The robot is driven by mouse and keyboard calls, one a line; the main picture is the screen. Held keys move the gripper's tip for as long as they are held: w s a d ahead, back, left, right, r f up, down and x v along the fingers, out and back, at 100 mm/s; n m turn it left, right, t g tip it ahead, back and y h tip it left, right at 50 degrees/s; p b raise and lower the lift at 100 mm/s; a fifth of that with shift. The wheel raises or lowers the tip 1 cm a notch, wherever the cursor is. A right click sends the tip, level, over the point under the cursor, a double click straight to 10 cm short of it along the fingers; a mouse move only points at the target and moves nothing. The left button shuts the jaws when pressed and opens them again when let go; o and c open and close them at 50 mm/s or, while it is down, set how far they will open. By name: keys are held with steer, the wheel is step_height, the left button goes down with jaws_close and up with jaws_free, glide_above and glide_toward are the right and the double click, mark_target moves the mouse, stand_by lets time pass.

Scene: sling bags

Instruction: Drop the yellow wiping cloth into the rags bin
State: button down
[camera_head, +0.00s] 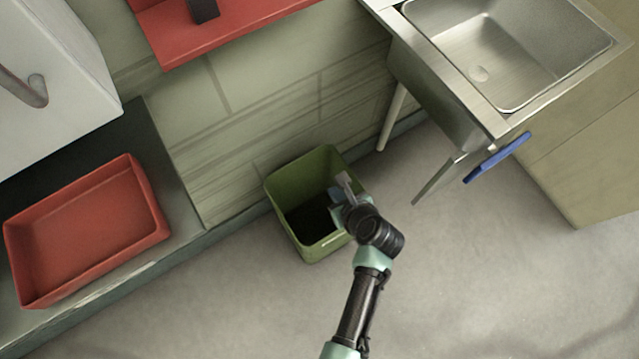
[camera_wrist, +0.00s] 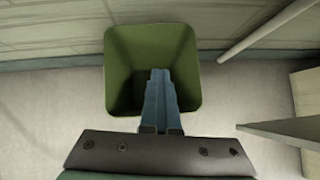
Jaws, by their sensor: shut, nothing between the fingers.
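A green bin (camera_head: 283,185) stands on the floor against the tiled wall in the head view. My gripper (camera_head: 340,190) is over the bin's right side, its fingers above the opening. In the wrist view the gripper (camera_wrist: 160,95) is shut and empty, pointing into the green bin (camera_wrist: 188,50). The inside of the bin is dark, and what lies at its bottom cannot be made out. No yellow cloth shows in either view.
A red tray (camera_head: 90,230) lies on the left on a dark surface. A red shelf (camera_head: 220,25) is on the wall. The floor at lower right is clear.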

steer(key=w+a+f+n+b, duration=0.1)
steer(key=w+f+b, duration=0.1)
steer(key=f+b, duration=0.5)
steer(key=w+a+f+n+y+b, duration=0.1)
steer(key=w+a+f+b, duration=0.1)
steer(key=f+b, duration=0.6)
steer(key=b, duration=0.3)
steer(key=shift+w+f+g+b, duration=0.2)
steer(key=shift+w+g+b, duration=0.15)
steer(key=shift+g, duration=0.05)
jaws_free()
stand_by(0.4)
steer(key=shift+r, duration=0.1)
step_height(320, 180, up, 6)
steer(key=s+d+g+h+p, duration=0.1)
steer(key=g+h+p, duration=0.1)
steer(key=p, duration=1.1)
steer(key=shift+s+d+g+h, duration=0.2)
steer(key=shift+s+g+h, duration=0.15)
steer(key=shift+g, duration=0.45)
